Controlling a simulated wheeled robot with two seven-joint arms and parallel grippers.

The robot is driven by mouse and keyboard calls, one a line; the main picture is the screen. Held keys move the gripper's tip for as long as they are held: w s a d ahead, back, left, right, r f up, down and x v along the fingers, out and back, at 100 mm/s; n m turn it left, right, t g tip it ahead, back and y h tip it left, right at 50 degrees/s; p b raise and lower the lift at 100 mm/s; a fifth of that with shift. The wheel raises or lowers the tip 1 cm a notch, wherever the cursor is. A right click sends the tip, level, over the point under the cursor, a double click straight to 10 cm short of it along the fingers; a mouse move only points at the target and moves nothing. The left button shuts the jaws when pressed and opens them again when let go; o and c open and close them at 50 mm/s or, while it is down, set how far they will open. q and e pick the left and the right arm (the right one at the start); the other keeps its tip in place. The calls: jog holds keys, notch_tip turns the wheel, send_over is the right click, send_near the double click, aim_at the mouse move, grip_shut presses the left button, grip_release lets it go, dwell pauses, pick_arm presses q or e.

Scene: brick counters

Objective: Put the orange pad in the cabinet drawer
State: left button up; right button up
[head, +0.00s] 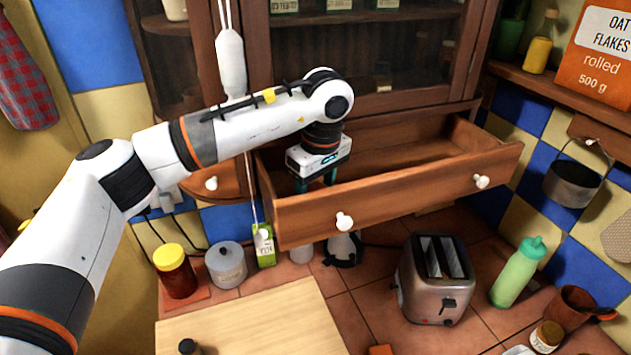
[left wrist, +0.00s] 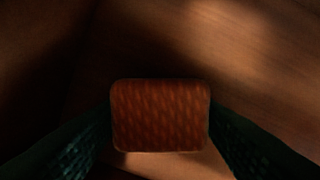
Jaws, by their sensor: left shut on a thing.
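The wooden cabinet drawer (head: 400,195) is pulled open, with two white knobs on its front. My left gripper (head: 316,183) reaches down into the left part of the drawer, and its fingertips are hidden behind the drawer front in the head view. In the left wrist view the orange pad (left wrist: 160,116) sits between the two dark green fingers, and the left gripper is shut on it. Brown wood of the drawer's inside lies below the pad; whether the pad touches the drawer bottom I cannot tell. My right gripper is not in view.
Below the drawer stand a toaster (head: 436,278), a green bottle (head: 518,272), a jar with a yellow lid (head: 174,270) and a cutting board (head: 255,325). A hanging pot (head: 573,183) is at the right. The drawer's right part (head: 455,145) is empty.

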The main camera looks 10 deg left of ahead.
pick_arm(q)
jog(key=shift+s, duration=0.1)
jog(key=shift+s+f+b, duration=0.1)
jog(key=shift+f+b, duration=0.1)
jog(key=shift+b, duration=0.15)
jog(key=o, duration=1)
jog(key=shift+c, duration=0.2)
jog(key=shift+r, duration=0.15)
jog(key=shift+r+p, duration=0.25)
jog(key=shift+p, duration=0.1)
jog(key=r+b, duration=0.1)
jog(key=r, duration=0.1)
jog(key=r+b, duration=0.1)
jog(key=shift+d+r, duration=0.2)
jog(key=shift+r, duration=0.2)
notch_tip(320, 180, up, 8)
jog(key=b, duration=0.1)
jog(key=shift+s+d+b, duration=0.35)
jog(key=shift+d+b, duration=0.05)
